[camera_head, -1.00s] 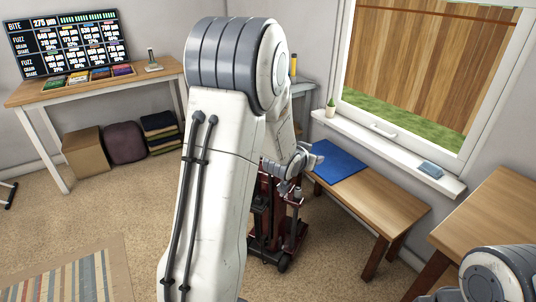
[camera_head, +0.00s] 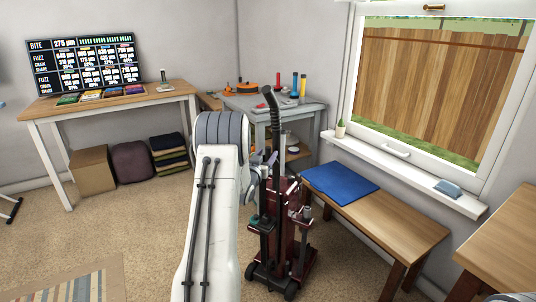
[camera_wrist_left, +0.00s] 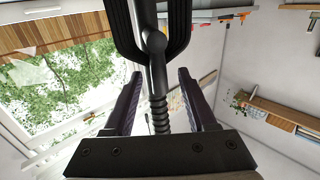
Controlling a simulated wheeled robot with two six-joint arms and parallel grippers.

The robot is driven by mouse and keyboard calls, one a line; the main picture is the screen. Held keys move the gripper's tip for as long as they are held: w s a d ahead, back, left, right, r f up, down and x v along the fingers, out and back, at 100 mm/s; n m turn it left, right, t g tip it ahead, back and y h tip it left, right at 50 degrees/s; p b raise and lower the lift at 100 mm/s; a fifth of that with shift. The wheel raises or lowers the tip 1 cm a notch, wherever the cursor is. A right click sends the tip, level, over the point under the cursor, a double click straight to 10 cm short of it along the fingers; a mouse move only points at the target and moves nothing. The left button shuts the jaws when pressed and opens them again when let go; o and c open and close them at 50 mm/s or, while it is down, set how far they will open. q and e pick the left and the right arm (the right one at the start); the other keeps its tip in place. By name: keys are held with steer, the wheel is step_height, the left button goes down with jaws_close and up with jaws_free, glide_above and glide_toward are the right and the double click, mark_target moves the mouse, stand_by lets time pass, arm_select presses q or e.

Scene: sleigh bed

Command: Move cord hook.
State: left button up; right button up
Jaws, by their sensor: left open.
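A dark red upright vacuum cleaner (camera_head: 285,235) with a tall black handle (camera_head: 272,108) stands on the carpet in the head view. My left gripper (camera_head: 262,172) is beside its upper body, partly hidden by my own arm. In the left wrist view the left gripper (camera_wrist_left: 160,105) is open. A dark rod with a rounded knob (camera_wrist_left: 155,42) and a ribbed lower part runs between the fingers, with a gap on each side. A thick black U-shaped loop (camera_wrist_left: 126,35) surrounds the knob beyond the fingertips. I cannot tell which part is the cord hook. My right gripper is not in view.
A wooden bench (camera_head: 400,225) with a blue mat (camera_head: 340,184) stands to the right of the vacuum. A grey table (camera_head: 262,103) with tools is behind it. A desk (camera_head: 165,98) stands at back left.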

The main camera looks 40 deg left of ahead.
arm_select(q)
steer(key=shift+x, duration=1)
jaws_close()
